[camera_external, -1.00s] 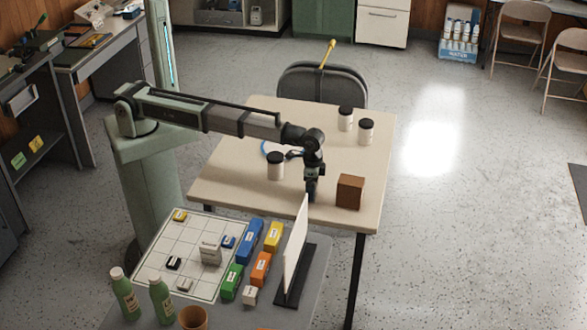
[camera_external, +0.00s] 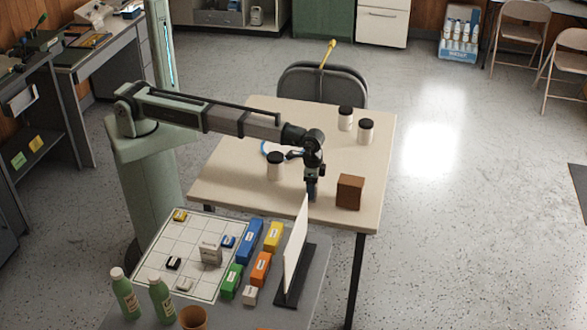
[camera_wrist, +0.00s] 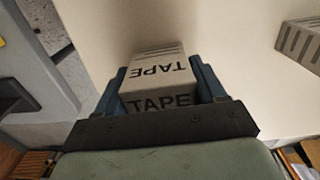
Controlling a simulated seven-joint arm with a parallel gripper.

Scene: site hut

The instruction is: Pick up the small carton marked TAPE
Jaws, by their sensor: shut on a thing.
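The small carton (camera_wrist: 158,82) marked TAPE is pale grey with dark lettering on two faces. In the wrist view it sits between the two blue fingers of my gripper (camera_wrist: 160,88), which are shut on its sides. In the external view my gripper (camera_external: 312,190) points down over the near part of the cream table (camera_external: 225,178), just behind the upright white panel (camera_external: 296,245). The carton cannot be made out there, and I cannot tell whether it touches the table.
A brown box (camera_external: 350,191) stands close right of my gripper. White jars with black lids (camera_external: 275,167) stand around the arm. In front, a grey table holds a grid board (camera_external: 192,230), coloured boxes (camera_external: 250,240), green bottles (camera_external: 125,295) and a brown cup (camera_external: 193,318).

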